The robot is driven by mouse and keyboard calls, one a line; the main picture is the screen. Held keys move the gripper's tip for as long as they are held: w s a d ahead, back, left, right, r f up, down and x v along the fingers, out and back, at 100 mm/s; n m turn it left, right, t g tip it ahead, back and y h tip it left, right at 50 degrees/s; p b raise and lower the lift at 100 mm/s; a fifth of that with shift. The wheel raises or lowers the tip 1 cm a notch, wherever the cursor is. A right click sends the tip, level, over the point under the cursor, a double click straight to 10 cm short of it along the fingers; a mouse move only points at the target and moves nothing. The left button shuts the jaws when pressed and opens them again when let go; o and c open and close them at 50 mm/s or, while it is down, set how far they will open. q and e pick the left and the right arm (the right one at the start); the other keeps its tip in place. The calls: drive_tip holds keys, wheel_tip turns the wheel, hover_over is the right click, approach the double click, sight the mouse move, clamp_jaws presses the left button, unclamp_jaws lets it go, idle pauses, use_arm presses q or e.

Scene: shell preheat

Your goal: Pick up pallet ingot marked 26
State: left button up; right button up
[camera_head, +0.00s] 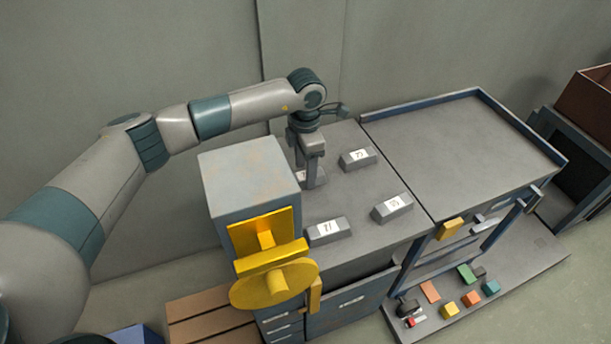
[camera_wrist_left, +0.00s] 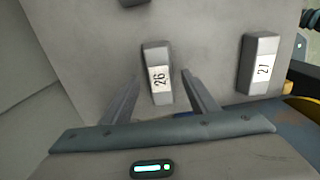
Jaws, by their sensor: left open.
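The ingot marked 26 (camera_wrist_left: 158,72) is a grey bar with a white label. In the left wrist view it lies on the grey top between the fingers of my left gripper (camera_wrist_left: 160,90), which is open with a gap on both sides of the bar. In the head view my left gripper (camera_head: 308,172) points down at the back left of the grey top, and the ingot (camera_head: 317,180) is mostly hidden behind it. My right gripper is not in view.
Other labelled ingots lie on the same grey top (camera_head: 370,232): one behind (camera_head: 358,159), one at right (camera_head: 392,208), one in front (camera_head: 328,231). A grey box (camera_head: 247,180) with a yellow wheel (camera_head: 274,285) stands close left of the gripper. A rimmed table (camera_head: 460,150) adjoins at right.

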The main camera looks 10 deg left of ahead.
use_arm(q)
drive_tip(key=shift+f, duration=0.55)
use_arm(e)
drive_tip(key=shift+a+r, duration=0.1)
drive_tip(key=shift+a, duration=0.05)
use_arm(q)
drive_tip(key=c, duration=1.4)
clamp_jaws()
drive_tip(key=shift+r, duration=0.15)
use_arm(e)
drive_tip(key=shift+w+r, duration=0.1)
